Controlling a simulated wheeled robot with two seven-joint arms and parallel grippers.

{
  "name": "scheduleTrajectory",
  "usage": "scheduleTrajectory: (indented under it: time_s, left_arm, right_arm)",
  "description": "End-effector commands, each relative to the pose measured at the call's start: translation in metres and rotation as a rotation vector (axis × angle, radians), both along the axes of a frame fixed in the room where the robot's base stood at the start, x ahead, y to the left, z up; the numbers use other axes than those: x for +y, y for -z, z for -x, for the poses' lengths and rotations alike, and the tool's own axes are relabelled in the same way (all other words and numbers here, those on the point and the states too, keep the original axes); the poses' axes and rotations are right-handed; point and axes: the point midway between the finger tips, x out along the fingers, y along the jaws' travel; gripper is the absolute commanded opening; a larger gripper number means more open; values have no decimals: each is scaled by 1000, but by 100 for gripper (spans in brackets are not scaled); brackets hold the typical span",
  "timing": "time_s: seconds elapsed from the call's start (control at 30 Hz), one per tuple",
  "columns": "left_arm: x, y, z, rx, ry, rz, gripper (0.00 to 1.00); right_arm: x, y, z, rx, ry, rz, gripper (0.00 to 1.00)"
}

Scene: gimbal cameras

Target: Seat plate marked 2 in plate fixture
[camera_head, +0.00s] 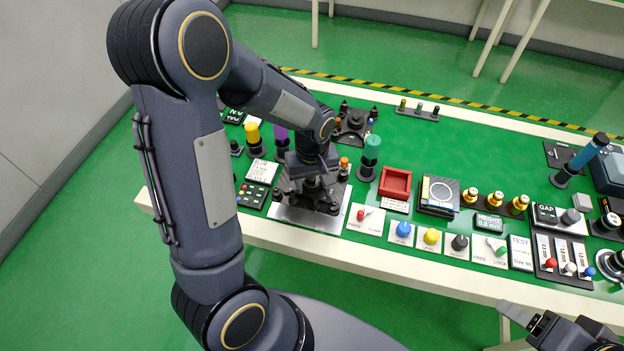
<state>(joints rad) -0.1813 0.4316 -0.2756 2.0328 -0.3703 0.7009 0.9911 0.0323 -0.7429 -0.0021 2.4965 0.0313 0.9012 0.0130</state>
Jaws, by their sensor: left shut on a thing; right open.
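My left gripper (312,190) reaches down over a silver base plate (308,219) near the table's front edge. It is shut on a dark thing (325,203) low over that base. The gripper and arm hide most of this thing, so I cannot read a 2 on it or tell whether it is seated. The silver base, with dark parts around the gripper, looks like the plate fixture. My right gripper (522,317) is at the lower right, open and empty, off the table's front edge.
A red tray (396,183) and a dark block with a ring mark (439,193) lie right of the fixture. A green-topped post (371,152) stands close to the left gripper. Knobs and switches (404,230) line the front edge.

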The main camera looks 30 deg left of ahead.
Motion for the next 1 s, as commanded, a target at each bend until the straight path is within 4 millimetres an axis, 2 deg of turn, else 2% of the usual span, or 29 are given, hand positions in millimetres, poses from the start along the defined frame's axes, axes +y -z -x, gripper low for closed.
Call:
scheduleTrajectory:
  time_s: [0.03,0.1,0.37,1.0]
  left_arm:
    - [0,10,0,0,0,0,0]
    - [0,17,0,0,1,0,0]
    - [0,38,0,-1,1,1,0]
    - [0,40,0,-1,1,0,0]
  right_arm:
    - [0,9,0,0,0,0,68]
    - [0,15,0,0,0,0,68]
    - [0,33,0,0,0,0,68]
    - [0,34,0,0,0,0,68]
